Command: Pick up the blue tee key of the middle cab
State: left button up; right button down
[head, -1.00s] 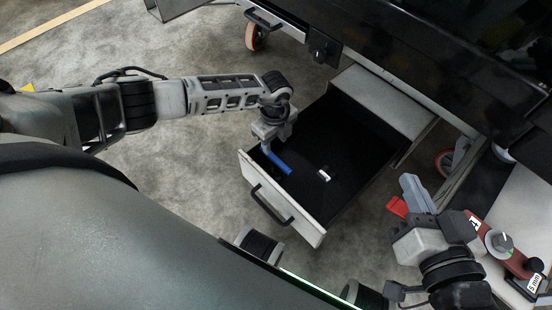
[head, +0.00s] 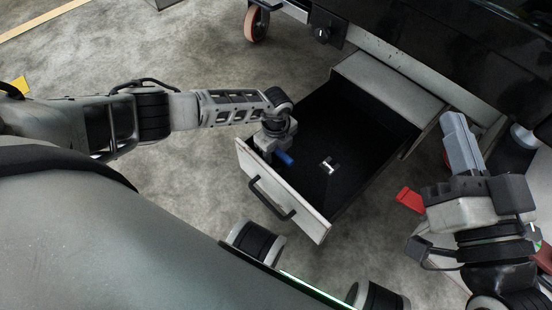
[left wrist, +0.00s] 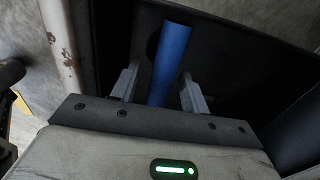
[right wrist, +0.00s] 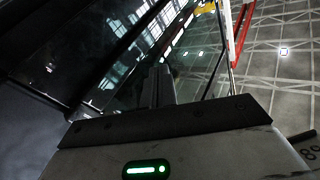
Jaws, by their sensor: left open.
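The blue tee key (head: 285,158) is in the open drawer of the trolley, near its front panel. In the head view my left gripper hides most of it. In the left wrist view the blue bar (left wrist: 170,62) lies between the two fingers, with a gap to each. My left gripper (head: 274,152) reaches down into the drawer with its jaws open (left wrist: 158,88). My right gripper (head: 456,125) is away at the right, beside the trolley. Its fingers look closed together with nothing visible between them, also in the right wrist view (right wrist: 160,85).
The drawer (head: 262,170) is pulled out, with a black handle (head: 270,198) on its front. A small silver piece (head: 329,165) lies on its dark floor. A red part (head: 410,198) shows near my right gripper. The black trolley body (head: 400,40) stands behind; grey floor is open at left.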

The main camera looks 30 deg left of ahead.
pick_arm(q)
grip_shut()
jog(key=shift+r, duration=0.15)
